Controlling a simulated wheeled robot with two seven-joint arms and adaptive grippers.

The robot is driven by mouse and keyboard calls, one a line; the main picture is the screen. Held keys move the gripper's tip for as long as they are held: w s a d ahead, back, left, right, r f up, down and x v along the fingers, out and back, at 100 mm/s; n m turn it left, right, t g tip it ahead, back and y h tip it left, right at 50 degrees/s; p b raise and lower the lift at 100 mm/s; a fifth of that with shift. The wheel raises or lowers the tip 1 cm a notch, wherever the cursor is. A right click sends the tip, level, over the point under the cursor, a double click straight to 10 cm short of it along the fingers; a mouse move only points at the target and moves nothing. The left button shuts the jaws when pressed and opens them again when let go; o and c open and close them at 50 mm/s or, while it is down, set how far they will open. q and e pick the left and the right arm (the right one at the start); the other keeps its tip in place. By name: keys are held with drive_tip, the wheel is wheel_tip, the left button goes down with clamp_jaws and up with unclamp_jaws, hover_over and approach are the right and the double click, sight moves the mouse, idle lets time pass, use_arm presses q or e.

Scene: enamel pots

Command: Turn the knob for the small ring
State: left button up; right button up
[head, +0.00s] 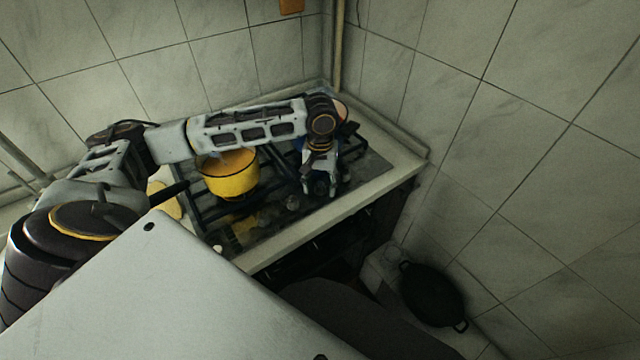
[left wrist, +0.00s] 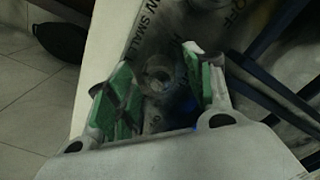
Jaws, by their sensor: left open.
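My left gripper (head: 320,186) reaches down over the front right part of the stove top (head: 262,240). In the left wrist view its two green-padded fingers (left wrist: 165,95) are open. A round, pale knob (left wrist: 158,73) shows between the fingertips, with no finger clearly closed on it. Printed words beside it include "SMALL" and "OFF". The small ring itself is hard to make out under my arm. In the head view, a knob (head: 292,203) shows just left of the gripper, and another pale knob (head: 218,248) is at the front left.
Something blue is mostly hidden behind my arm. Tiled walls (head: 480,130) close in the back and right. A black pan (head: 433,292) is low at the right.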

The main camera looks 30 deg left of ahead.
use_arm(q)
drive_tip(key=shift+c, duration=0.2)
use_arm(e)
drive_tip(key=shift+d, duration=0.2)
use_arm(q)
drive_tip(key=c, duration=1)
use_arm(e)
drive_tip(key=shift+d, duration=0.2)
